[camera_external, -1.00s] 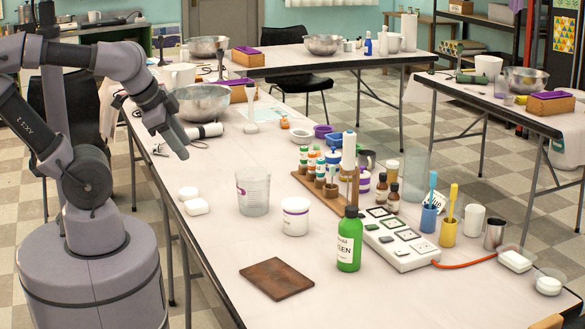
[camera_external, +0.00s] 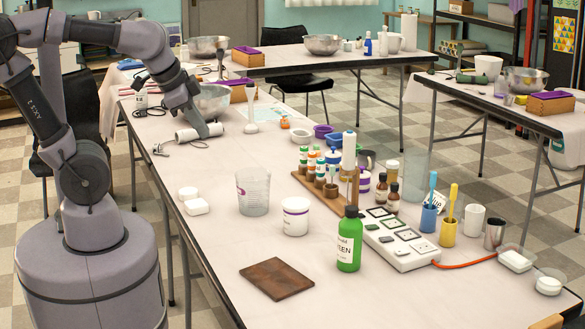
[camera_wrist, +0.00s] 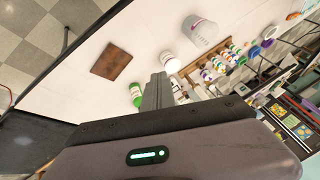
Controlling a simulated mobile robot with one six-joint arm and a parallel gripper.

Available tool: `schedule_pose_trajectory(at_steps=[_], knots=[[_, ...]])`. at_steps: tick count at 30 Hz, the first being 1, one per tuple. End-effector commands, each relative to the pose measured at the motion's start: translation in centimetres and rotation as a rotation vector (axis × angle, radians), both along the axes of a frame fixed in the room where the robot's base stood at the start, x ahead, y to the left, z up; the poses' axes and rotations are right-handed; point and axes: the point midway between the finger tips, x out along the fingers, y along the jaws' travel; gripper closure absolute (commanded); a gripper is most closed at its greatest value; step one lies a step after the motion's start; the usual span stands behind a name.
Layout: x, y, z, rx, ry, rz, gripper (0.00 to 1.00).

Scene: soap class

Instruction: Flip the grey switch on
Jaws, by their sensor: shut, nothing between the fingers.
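A white multi-switch box (camera_external: 400,240) lies on the table in the external view, right of the green bottle, with an orange cable at its right end. Its several square buttons look dark, green or pale; I cannot tell surely which is the grey switch or whether it is on. My gripper (camera_external: 207,133) is shut and empty, pointing down at the table's far left, well away from the box. Its closed fingers (camera_wrist: 157,92) show in the wrist view. The box is not clearly visible there.
The green bottle (camera_external: 349,239) stands close in front of the box. A wooden rack of small bottles (camera_external: 313,165), blue cup (camera_external: 428,219) and yellow cup (camera_external: 447,232) stand near it. A white cylindrical device (camera_external: 193,134) lies beside my gripper.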

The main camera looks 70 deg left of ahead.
Motion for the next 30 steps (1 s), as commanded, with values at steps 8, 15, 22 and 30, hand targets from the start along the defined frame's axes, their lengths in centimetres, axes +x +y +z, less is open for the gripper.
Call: schedule_pose_trajectory(at_steps=[8,15,22,30], knots=[[18.9,-5.0,3.9,-0.128,0.093,0.111,1.00],[32.4,-11.0,-3.7,-0.219,0.174,0.221,1.00],[37.1,-14.5,-11.6,-0.261,0.219,0.287,1.00],[37.6,-15.0,-13.1,-0.269,0.225,0.299,1.00]])
